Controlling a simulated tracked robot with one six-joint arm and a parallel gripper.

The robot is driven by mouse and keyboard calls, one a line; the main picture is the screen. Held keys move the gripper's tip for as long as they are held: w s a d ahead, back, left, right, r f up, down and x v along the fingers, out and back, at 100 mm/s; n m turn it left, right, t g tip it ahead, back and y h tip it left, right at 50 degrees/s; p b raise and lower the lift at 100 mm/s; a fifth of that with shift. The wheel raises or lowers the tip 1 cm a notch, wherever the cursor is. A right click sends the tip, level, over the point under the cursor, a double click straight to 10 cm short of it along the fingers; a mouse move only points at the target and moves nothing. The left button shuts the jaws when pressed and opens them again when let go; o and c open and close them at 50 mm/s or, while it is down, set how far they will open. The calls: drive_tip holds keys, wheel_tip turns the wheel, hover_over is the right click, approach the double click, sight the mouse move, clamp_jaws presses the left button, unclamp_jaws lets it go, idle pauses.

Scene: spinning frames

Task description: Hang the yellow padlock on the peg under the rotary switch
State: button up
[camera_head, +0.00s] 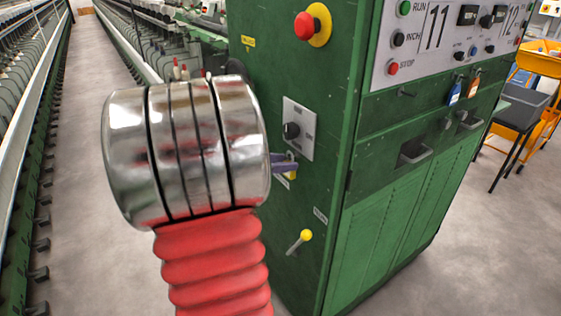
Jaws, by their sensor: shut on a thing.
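The rotary switch (291,130) is a black knob on a pale plate (304,144) on the green cabinet's side. My gripper (285,164) shows only as small purple-grey fingers past the right side of my arm's silver end. It is shut on the yellow padlock (291,175), just below the switch plate's knob. The padlock's body shows only in small part, below the fingers, with a light shackle-like loop above. The peg cannot be made out; fingers and padlock cover that area. I cannot tell whether the padlock touches the cabinet or a peg.
The green cabinet (345,240) fills the middle right. A red stop button (304,26) sits above the switch, and a yellow-knobbed lever (305,236) sticks out below. Blue (454,92) and orange (473,86) tags hang on the front. The aisle floor (75,120) at left is clear.

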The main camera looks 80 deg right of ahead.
drive_tip(key=shift+s+d+f, duration=0.25)
drive_tip(key=shift+s+f, duration=0.05)
drive_tip(key=shift+f, duration=0.1)
idle(0.5)
drive_tip(key=o, duration=1.1)
drive_tip(key=shift+o, duration=0.2)
drive_tip(key=shift+w, duration=0.1)
drive_tip(key=v, duration=1.3)
drive_tip(key=shift+w+a, duration=0.2)
drive_tip(key=shift+a, duration=0.1)
